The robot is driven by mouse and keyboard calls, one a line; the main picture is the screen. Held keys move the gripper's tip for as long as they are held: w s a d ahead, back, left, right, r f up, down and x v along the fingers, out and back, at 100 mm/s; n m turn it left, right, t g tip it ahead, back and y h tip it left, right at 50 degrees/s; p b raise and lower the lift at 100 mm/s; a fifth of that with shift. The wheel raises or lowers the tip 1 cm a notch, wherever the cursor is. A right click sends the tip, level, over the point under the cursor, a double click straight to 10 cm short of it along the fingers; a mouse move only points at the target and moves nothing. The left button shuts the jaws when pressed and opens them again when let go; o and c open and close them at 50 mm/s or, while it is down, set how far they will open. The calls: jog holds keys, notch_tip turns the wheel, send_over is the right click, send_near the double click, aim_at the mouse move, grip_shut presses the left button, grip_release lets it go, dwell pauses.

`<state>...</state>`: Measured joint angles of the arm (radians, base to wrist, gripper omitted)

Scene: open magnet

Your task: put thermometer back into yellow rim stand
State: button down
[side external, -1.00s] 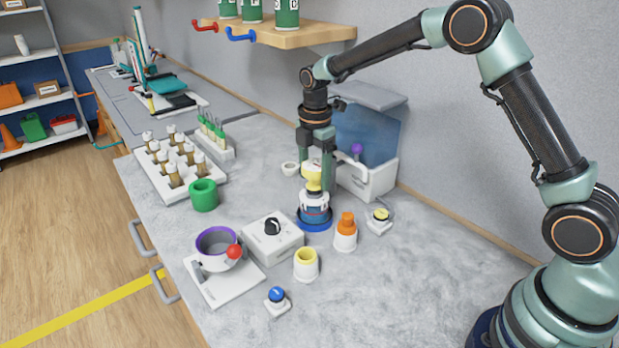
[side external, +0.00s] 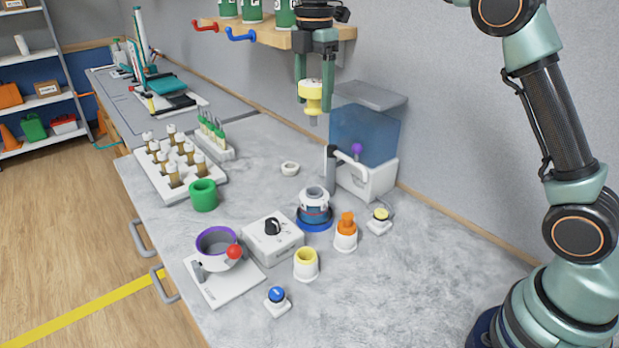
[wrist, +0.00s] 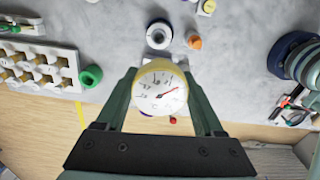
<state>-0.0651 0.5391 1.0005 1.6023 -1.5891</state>
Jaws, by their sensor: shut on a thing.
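My gripper (side external: 314,82) is shut on the thermometer (side external: 313,97), a yellow-rimmed piece with a grey stem pointing down. It is held high above the bench. In the wrist view, its round white dial with a red needle (wrist: 160,92) faces the camera between my fingers (wrist: 163,100). The yellow rim stand (side external: 306,264), a white cup with a yellow rim, stands empty at the front of the bench. It lies well below and in front of the thermometer. In the wrist view it is hidden, or too unclear to make out.
The blue-based vessel (side external: 314,212) stands below my gripper, its top open. The front-right bench is clear.

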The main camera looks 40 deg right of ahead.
jog(key=s+a+f+n, duration=0.3)
jog(key=s+a, duration=0.8)
jog(key=shift+f, duration=9.9)
grip_release()
jog(key=shift+f, duration=0.1)
